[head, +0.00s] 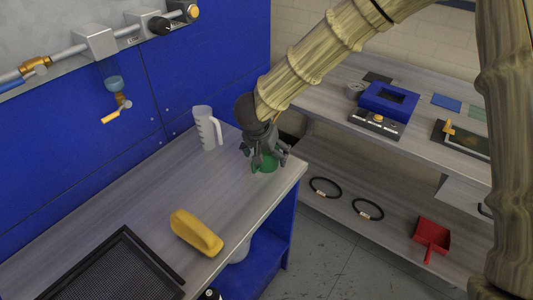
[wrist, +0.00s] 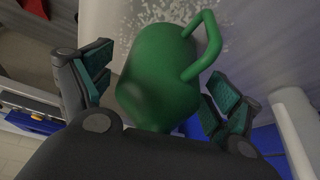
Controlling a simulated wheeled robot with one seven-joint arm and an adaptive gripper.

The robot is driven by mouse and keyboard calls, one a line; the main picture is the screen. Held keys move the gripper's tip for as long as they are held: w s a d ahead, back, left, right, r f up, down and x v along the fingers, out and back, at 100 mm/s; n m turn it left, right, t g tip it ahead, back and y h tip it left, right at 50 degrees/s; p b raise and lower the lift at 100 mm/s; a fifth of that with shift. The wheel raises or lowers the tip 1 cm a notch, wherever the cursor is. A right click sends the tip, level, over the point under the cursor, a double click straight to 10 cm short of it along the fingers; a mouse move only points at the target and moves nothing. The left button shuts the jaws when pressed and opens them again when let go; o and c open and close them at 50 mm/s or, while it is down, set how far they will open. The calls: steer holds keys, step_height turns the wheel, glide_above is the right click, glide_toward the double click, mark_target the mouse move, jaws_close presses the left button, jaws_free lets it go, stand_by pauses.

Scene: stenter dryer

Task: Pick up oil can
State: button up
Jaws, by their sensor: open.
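The green oil can (head: 264,163) stands near the far right corner of the grey workbench, mostly hidden behind my gripper in the head view. In the wrist view the oil can (wrist: 162,75) fills the middle, with its curved handle at upper right. My gripper (head: 266,161) is over the can, pointing down. In the wrist view its teal-padded fingers (wrist: 165,90) are spread, one on each side of the can. A gap shows on the left side; whether the right finger touches the can I cannot tell.
A white jug (head: 207,129) stands just left of the can, near the blue panel. A yellow object (head: 196,232) and a black mesh tray (head: 105,270) are on the bench nearer the front. A shelf unit (head: 337,108) stands to the right across a gap.

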steer(key=c, duration=1.3)
steer(key=shift+c, duration=0.2)
steer(key=shift+r, duration=0.15)
